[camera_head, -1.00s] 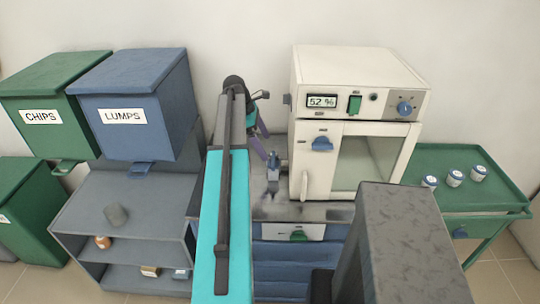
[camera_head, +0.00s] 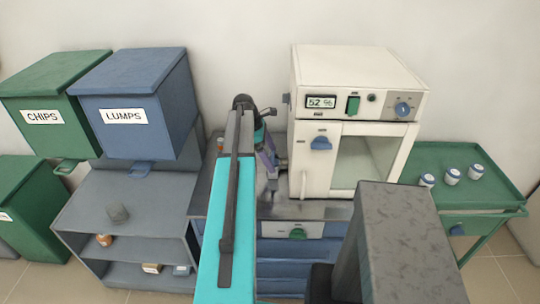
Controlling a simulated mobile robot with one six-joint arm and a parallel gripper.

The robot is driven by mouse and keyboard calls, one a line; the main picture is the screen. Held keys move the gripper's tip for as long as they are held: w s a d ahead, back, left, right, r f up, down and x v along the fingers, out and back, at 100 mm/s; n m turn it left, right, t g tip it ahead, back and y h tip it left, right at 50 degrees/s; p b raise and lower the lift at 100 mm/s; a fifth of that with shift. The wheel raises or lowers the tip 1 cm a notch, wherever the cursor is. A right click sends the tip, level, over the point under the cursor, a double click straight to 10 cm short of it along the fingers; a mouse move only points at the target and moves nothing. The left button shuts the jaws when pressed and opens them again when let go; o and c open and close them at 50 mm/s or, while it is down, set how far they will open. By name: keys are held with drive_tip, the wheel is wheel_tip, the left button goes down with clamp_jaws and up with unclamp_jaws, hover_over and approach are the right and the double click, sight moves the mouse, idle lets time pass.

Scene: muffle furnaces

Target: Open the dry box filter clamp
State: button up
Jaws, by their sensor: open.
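The dry box (camera_head: 308,160) is a white cabinet with a glass door, a blue latch knob (camera_head: 321,143) and a display (camera_head: 321,102) reading 52 %. A small dark fitting (camera_head: 286,99) sticks out of its left side near the top; I cannot tell whether it is the filter clamp. My gripper (camera_head: 268,157), with purple fingers, is open just left of the box, below that fitting and over the grey bench top. My arm and a small grey part beside the fingers make the exact gap hard to see.
The grey bench top (camera_head: 310,211) is narrow here, with a drawer (camera_head: 276,229) below. The blue LUMPS bin (camera_head: 150,110) and grey shelf (camera_head: 85,205) stand left. A green cart (camera_head: 465,190) with several small jars stands right. The wall is close behind.

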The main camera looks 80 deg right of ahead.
drive_tip(key=c, duration=1)
drive_tip(key=shift+c, duration=0.2)
